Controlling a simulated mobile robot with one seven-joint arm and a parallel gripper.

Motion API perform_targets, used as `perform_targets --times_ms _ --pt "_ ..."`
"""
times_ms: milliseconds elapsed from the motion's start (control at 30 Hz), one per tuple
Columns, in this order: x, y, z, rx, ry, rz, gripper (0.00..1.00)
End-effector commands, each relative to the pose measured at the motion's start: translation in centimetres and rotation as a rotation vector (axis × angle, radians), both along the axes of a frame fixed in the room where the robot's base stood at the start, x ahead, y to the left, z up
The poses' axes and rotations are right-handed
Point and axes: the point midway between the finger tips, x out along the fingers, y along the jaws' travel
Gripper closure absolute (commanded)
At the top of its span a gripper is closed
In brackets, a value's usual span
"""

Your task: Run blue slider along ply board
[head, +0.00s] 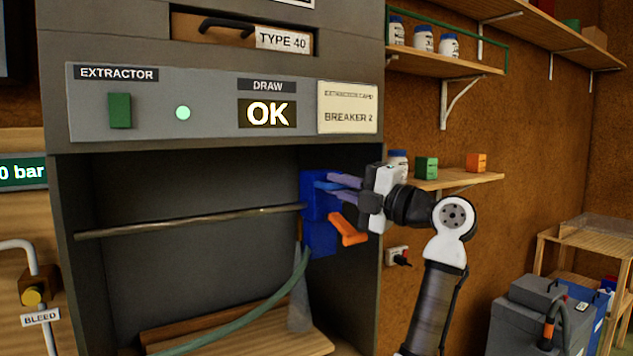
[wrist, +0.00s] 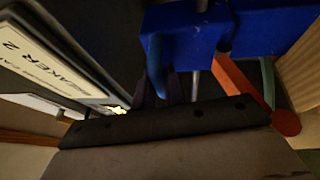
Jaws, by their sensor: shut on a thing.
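The blue slider (head: 320,240) sits at the right end of a horizontal metal rod (head: 190,221) inside the grey extractor booth. An orange lever (head: 347,229) sticks out from it. My gripper (head: 330,184) reaches in from the right and is shut on a blue tab on the slider's upper part. In the wrist view the slider (wrist: 225,28) fills the top, with the gripper's dark fingers (wrist: 160,88) at the tab. The fingertips are partly hidden in shadow. A pale wooden board (head: 260,335), likely the ply board, lies at the booth's bottom.
The booth's right wall (head: 366,285) is close to my gripper. Space along the rod to the left is clear. The panel above reads OK (head: 267,113).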

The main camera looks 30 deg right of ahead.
Motion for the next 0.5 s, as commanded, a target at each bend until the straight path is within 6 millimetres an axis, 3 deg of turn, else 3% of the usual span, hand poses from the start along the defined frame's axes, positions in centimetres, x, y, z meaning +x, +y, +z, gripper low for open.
perform_targets --times_ms 200,500 --pt "0.0 -2.4 0.1 0.001 0.000 -0.001 1.00" --pt "0.0 -3.0 0.0 0.001 -0.002 -0.003 1.00"
